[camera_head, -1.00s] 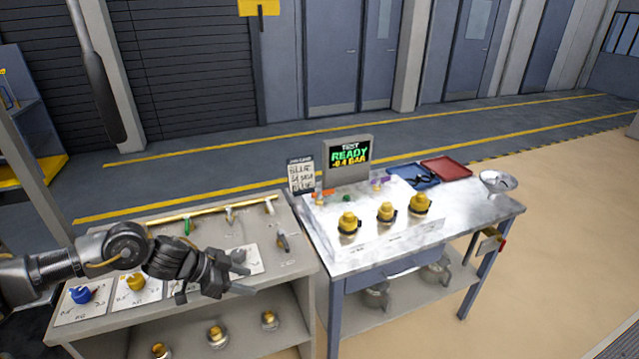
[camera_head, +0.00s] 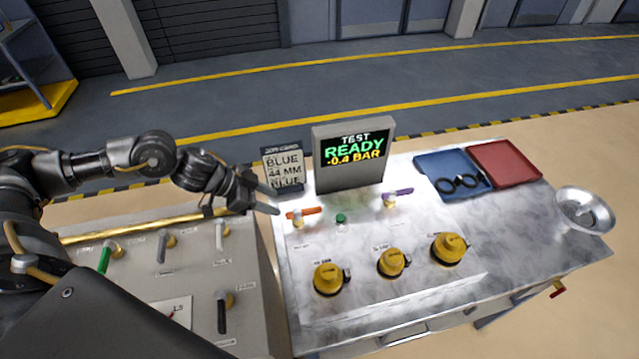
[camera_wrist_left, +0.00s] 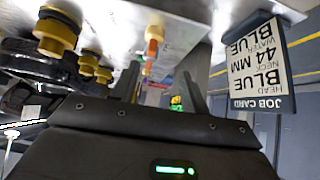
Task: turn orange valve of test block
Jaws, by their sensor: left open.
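The orange valve (camera_head: 305,213) is a small orange lever on a brass stem at the left of the test block (camera_head: 300,250). Its lever lies roughly left to right in the head view. My left gripper (camera_head: 276,201) is open and empty, just left of the lever, with its fingertips pointing at it. In the left wrist view, turned upside down, the orange valve (camera_wrist_left: 153,40) shows ahead, roughly between the two fingers (camera_wrist_left: 162,88). I see no clear contact. The test display (camera_head: 353,158) reads READY, -0.4 BAR. My right gripper is out of view.
A job card (camera_head: 283,168) stands behind my left gripper, close to it. A green button (camera_head: 341,219) and a purple valve (camera_head: 397,197) lie right of the orange valve. Yellow-capped fittings (camera_head: 328,279) stand in front. Blue (camera_head: 436,163) and red (camera_head: 506,166) trays and a bowl (camera_head: 584,211) are farther right.

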